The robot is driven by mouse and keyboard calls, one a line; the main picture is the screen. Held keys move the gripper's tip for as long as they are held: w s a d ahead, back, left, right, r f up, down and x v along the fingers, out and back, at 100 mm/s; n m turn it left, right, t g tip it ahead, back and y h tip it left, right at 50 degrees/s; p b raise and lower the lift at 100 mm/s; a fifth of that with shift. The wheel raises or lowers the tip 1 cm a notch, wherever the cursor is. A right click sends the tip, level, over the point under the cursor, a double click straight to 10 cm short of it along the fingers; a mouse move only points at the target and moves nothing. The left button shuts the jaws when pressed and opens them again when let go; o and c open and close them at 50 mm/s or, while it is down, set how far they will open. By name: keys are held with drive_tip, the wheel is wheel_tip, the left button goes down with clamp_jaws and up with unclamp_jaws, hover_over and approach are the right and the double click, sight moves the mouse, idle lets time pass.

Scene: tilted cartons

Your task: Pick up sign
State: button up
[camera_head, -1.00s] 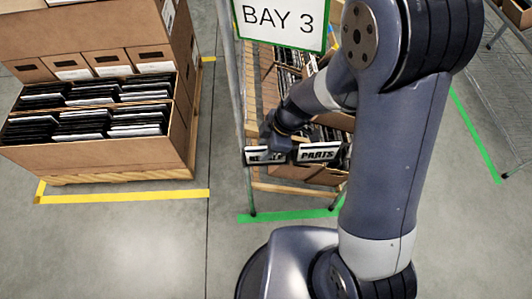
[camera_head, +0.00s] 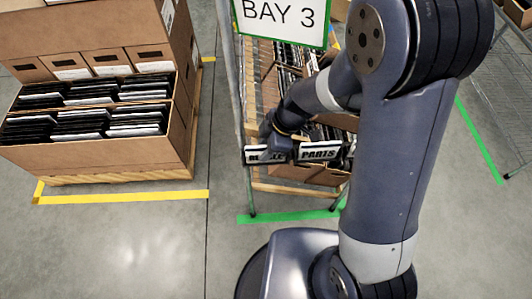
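My arm comes down from the upper right and hides the area right of the sign.
The BAY 3 board (camera_head: 283,14) hangs above on the metal rack (camera_head: 236,100). Cartons (camera_head: 100,157) of dark files stand on a pallet at left. Green tape (camera_head: 285,217) and yellow tape (camera_head: 125,197) mark the floor. Open floor lies at front left.

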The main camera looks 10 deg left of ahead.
drive_tip(key=shift+c, duration=0.5)
clamp_jaws()
